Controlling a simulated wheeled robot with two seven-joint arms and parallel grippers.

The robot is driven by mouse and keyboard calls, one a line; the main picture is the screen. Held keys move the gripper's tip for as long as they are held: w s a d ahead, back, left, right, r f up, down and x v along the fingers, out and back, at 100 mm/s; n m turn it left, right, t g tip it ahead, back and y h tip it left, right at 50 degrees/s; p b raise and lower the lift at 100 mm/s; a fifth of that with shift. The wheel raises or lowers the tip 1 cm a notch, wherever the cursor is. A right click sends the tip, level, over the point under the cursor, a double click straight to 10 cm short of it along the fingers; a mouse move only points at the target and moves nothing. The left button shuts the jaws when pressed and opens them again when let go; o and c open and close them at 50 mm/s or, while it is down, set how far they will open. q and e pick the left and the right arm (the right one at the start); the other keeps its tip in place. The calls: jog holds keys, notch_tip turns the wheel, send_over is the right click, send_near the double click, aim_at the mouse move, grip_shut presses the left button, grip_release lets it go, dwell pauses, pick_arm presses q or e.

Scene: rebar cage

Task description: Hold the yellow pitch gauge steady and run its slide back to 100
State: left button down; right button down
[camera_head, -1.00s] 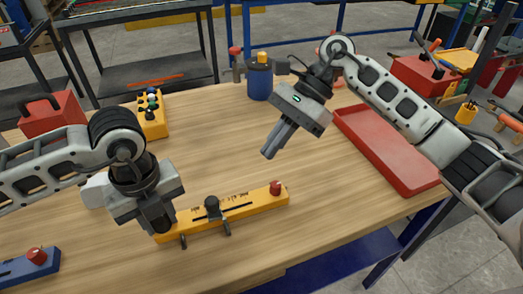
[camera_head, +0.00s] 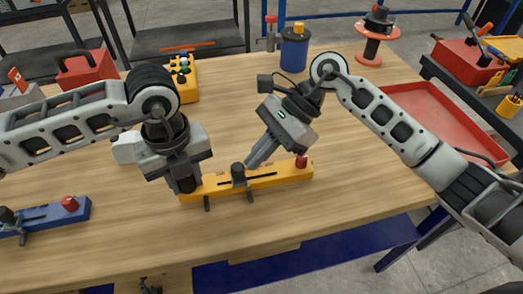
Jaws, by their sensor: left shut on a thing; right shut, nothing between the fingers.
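The yellow pitch gauge (camera_head: 277,179) lies on the wooden table, a long bar with a dark slot, printed marks and a red knob (camera_head: 301,162) near its right end. My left gripper (camera_head: 187,188) is shut on the left end of the gauge and hides that end. My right gripper (camera_head: 251,166) is shut and empty, its fingertips low beside the right of the slide's knob; I cannot tell whether they touch it. The marks are too small to read.
A blue gauge (camera_head: 52,216) with a red knob lies at the left. A yellow block with knobs (camera_head: 181,75), a blue cup (camera_head: 294,50) and a red toolbox (camera_head: 86,68) stand at the back. A red tray (camera_head: 437,122) is at the right. The table front is clear.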

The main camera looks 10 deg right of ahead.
aim_at(235, 163)
jog(key=a, duration=0.4)
pick_arm(q)
jog(key=shift+d+r, duration=0.1)
pick_arm(e)
jog(key=shift+s+a, duration=0.15)
jog(key=d, duration=0.1)
jog(key=w+d, duration=0.1)
jog(key=d, duration=0.2)
jog(key=shift+w+d+r, duration=0.1)
jog(key=shift+w+d, duration=0.2)
jog(key=shift+d, duration=0.05)
jog(key=v, duration=0.9)
jog(key=shift+d+r, duration=0.15)
jog(key=shift+r, duration=0.1)
